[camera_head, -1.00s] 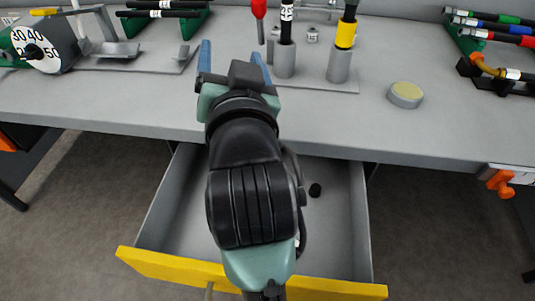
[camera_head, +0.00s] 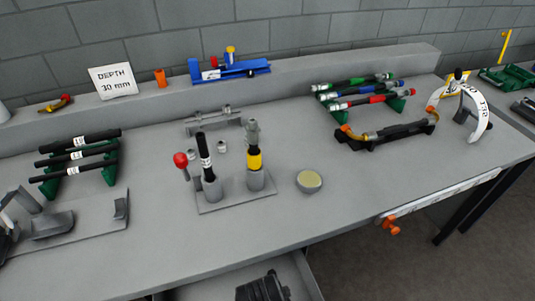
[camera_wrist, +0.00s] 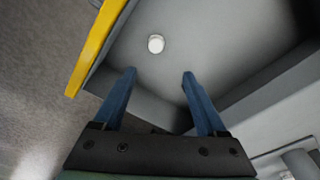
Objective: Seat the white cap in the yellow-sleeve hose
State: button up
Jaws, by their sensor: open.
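The white cap (camera_wrist: 156,43) lies on the floor of the open drawer, near its yellow front, in the wrist view. My gripper (camera_wrist: 158,73) is open and empty, with its blue fingers apart over the drawer; the cap shows beyond the fingertips, between their lines, not touched. In the head view the yellow-sleeve hose (camera_head: 254,160) stands upright in a grey holder on the bench, with a grey fitting on its top. The gripper fingers do not show in the head view.
A black hose (camera_head: 205,150) with a white label stands left of it, beside a red-knobbed lever (camera_head: 181,160). A round tin (camera_head: 309,181) is to the right. Hose racks stand at left and right. The drawer (camera_wrist: 225,40) walls surround the cap.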

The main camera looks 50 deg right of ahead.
jog(key=f+b, duration=0.1)
jog(key=f, duration=0.7)
jog(key=d+f+b, duration=0.1)
jog(key=f, duration=0.4)
jog(key=shift+s+b, duration=0.3)
jog(key=shift+s, duration=0.05)
grip_shut()
